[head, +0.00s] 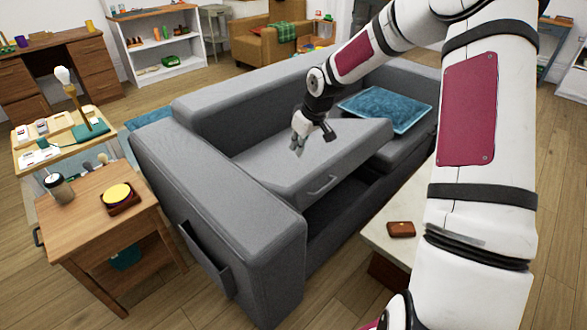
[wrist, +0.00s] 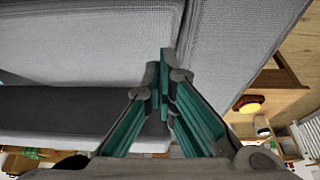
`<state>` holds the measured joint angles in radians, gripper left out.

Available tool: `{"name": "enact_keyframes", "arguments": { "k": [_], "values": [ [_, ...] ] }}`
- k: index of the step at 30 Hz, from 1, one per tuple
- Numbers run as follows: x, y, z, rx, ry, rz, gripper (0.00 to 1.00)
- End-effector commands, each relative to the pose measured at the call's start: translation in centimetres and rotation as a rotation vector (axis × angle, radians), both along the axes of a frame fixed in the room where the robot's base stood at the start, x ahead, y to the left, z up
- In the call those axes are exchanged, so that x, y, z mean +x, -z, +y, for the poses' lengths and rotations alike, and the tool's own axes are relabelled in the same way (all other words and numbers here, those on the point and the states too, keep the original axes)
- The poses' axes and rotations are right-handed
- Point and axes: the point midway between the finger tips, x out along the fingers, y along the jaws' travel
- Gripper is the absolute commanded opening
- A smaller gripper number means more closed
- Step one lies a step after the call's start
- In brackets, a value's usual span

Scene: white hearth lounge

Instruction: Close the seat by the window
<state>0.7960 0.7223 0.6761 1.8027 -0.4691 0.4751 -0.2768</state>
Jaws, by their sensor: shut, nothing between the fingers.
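The grey sofa's near-left seat (head: 270,165) has its front edge raised, with a dark opening (head: 335,208) below it. A metal handle (head: 322,186) is on the raised front face. No window shows, so I cannot tell from one which seat is by it. My gripper (head: 298,149) is shut and empty, pointing down over the raised seat's top. I cannot tell whether it touches. In the wrist view the gripper (wrist: 164,62) has its fingertips together, with grey upholstery (wrist: 85,45) beyond them.
The sofa's thick armrest (head: 260,210) stands left of the seat. A blue cushion (head: 386,108) lies on the other seat. A low table with a brown wallet-like item (head: 401,229) is in front. A wooden side table (head: 85,215) stands left of the armrest.

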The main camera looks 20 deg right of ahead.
Motion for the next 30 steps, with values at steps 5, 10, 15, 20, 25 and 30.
{"name": "enact_keyframes", "arguments": {
  "k": [5,10,15,20,25,30],
  "values": [
    [0.6,0.9,0.0,0.012,-0.001,-0.011,0.00],
    [1.5,3.4,0.4,0.011,-0.002,-0.009,0.00],
    [2.6,6.5,0.8,0.010,-0.003,-0.008,0.00],
    [3.7,9.4,1.2,0.010,-0.002,-0.008,0.00],
    [2.9,11.6,0.8,0.009,0.000,-0.007,0.00],
    [2.4,12.8,0.6,0.009,0.000,-0.009,0.00]
  ]
}}
